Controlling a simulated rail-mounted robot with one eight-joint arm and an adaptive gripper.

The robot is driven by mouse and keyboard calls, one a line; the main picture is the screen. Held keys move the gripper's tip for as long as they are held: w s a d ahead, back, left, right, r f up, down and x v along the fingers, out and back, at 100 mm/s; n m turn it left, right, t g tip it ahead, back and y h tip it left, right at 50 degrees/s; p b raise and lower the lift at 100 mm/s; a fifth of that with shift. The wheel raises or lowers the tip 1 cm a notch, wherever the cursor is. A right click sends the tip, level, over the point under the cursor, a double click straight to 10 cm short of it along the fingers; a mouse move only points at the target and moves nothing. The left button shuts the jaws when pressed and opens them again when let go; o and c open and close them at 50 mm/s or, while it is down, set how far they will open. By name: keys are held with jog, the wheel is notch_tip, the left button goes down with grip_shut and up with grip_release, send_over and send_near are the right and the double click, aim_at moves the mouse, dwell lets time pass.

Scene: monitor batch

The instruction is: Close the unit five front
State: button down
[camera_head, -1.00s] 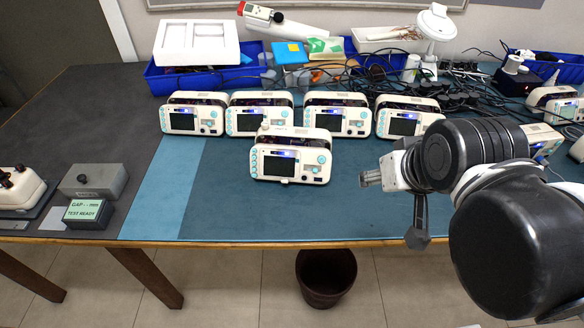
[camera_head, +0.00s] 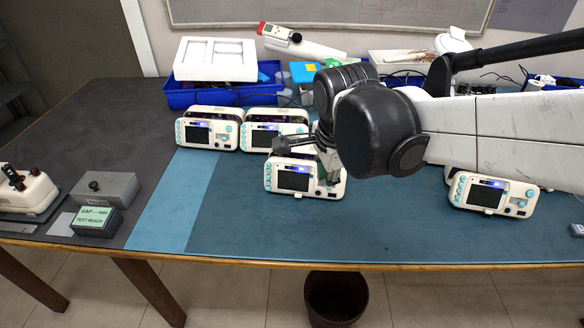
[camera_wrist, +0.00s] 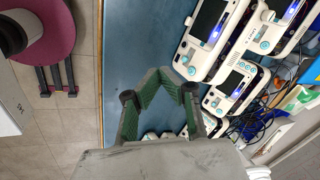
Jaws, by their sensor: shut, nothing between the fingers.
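Several cream monitors with dark screens and teal buttons stand on the blue mat. One monitor (camera_head: 291,179) stands forward of the back row; no unit number is readable, so I cannot tell which is unit five. Its upper right is hidden by my arm, and I cannot tell how its front sits on its housing. My gripper (camera_head: 328,178) is at this monitor's right part; touching or apart is unclear. In the wrist view my gripper (camera_wrist: 162,75) is shut and empty, its green-lined fingers meeting just left of the nearest monitor (camera_wrist: 207,30).
Two back-row monitors (camera_head: 208,131) (camera_head: 275,130) stand left, with dark gaps behind their fronts. Another monitor (camera_head: 488,195) stands right. Blue bins (camera_head: 190,98) line the back. The mat's front is clear.

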aim_at(305, 179)
jog(key=w+a+f+m+g+b, duration=0.1)
jog(key=w+a+f+m, duration=0.3)
jog(key=a+f+m, duration=0.25)
jog(key=shift+h, duration=0.3)
jog(key=b+x, duration=0.2)
jog(key=x, duration=0.7)
jog(key=shift+s+f+b, duration=0.15)
jog(key=shift+f+b, duration=0.05)
jog(key=shift+b, duration=0.1)
jog(key=shift+w+d+f, duration=0.1)
jog(key=shift+w+f, duration=0.1)
jog(key=shift+w, duration=0.4)
jog(key=shift+w+d+f, duration=0.1)
jog(key=shift+w+f, duration=0.1)
jog(key=shift+w, duration=0.35)
jog(key=shift+w+d+f, duration=0.1)
jog(key=shift+w+f, duration=0.15)
jog(key=shift+w, duration=0.35)
